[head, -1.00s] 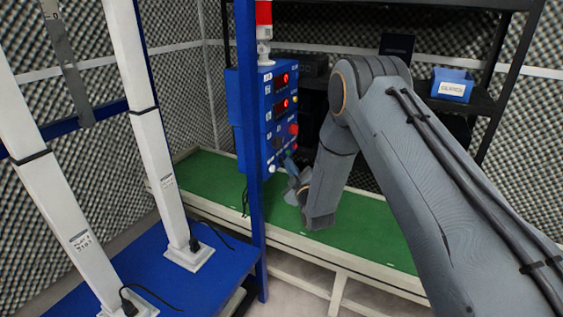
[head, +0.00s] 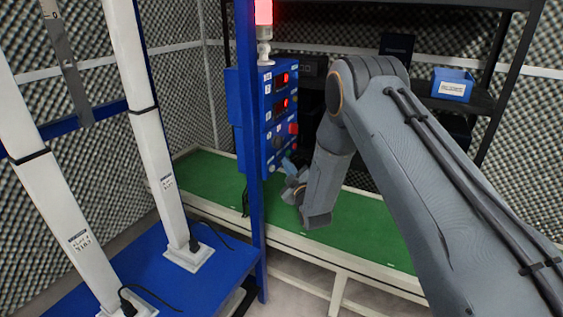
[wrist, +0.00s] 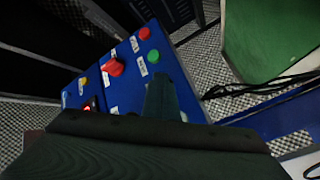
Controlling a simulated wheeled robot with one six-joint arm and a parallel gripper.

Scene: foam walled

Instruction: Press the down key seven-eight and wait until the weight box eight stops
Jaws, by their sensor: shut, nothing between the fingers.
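The blue control box (head: 258,120) hangs on a blue post, with two red-lit displays, several buttons and a red knob on its face. My gripper (head: 291,168) is shut and empty, close to the lower part of that face. In the wrist view, the gripper's dark finger (wrist: 163,85) reaches over the box face (wrist: 125,90), beside a green button (wrist: 153,57). A red button (wrist: 144,33) and a red knob (wrist: 113,68) show nearby. Contact cannot be told. The down key seven-eight cannot be singled out, and weight box eight cannot be identified.
A lit red lamp (head: 264,12) stands above the box. White columns (head: 160,170) rise from a blue platform (head: 200,277) at left. A green-topped bench (head: 355,222) runs behind my arm. A dark shelf with a blue bin (head: 452,85) is at the right.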

